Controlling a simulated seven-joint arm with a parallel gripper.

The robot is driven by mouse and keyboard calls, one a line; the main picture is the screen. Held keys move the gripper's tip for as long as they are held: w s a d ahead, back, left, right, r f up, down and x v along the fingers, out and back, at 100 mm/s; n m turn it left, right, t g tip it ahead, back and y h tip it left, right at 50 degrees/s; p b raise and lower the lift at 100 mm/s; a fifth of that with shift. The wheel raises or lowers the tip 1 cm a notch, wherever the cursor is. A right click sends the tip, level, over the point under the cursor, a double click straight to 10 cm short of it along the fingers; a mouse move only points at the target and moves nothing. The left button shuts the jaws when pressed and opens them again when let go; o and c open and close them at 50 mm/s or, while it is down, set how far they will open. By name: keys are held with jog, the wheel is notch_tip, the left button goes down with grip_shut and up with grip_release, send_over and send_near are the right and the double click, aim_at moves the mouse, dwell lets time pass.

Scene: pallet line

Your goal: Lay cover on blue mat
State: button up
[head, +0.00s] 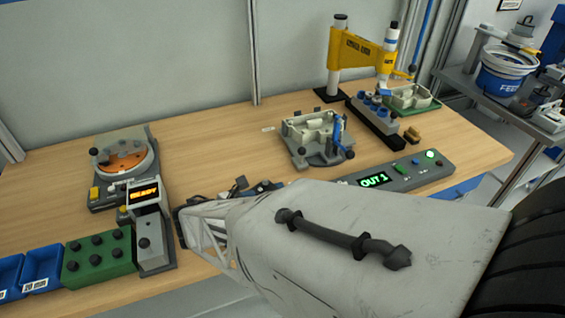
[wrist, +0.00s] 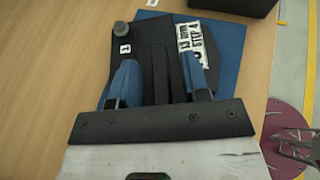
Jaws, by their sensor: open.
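In the wrist view the blue mat (wrist: 232,45) lies on the wooden table, showing beside and beyond a flat black piece (wrist: 138,50) that looks like the cover. The piece has a raised dark ridge in its middle and a grey knob at its far left corner. It appears to lie over the mat. My gripper (wrist: 160,72) is open, its two blue fingers one on each side of the ridge, with gaps visible. Whether the fingertips touch the piece I cannot tell. In the head view my arm hides the mat and most of this spot.
A white printed label (wrist: 191,42) lies by the right finger. In the head view a grey fixture (head: 318,157) stands beyond my arm, a round orange-topped station (head: 124,160) at left, and an OUT 1 panel (head: 400,175) at right. Table between them is mostly clear.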

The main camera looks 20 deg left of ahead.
jog(key=shift+r, duration=0.15)
jog(key=shift+v, duration=3.75)
jog(key=shift+w+r, duration=0.1)
jog(key=w+d+r+m+g, duration=0.3)
jog(key=d+r+m, duration=0.15)
jog(key=d, duration=0.45)
jog(key=w+d+r+m+g+h, duration=0.1)
jog(key=w+d+r+m+g, duration=0.3)
jog(key=d, duration=0.5)
jog(key=w+d+r+m+g, duration=0.15)
jog(key=d+r+m, duration=0.35)
jog(key=d, duration=0.5)
jog(key=s+d+r+m+y, duration=0.2)
jog(key=s+d+m, duration=0.2)
jog(key=d+m, duration=0.2)
jog(key=s+d+r+m+g+y, duration=0.1)
jog(key=s+d+r+m+y, duration=0.1)
jog(key=s+d+m, duration=0.2)
jog(key=s+d+r+m+y, duration=0.2)
jog(key=s+d+m, duration=0.2)
jog(key=d+m, duration=0.4)
jog(key=shift+s+d, duration=0.3)
jog(key=shift+d, duration=1.6)
jog(key=shift+g, duration=0.25)
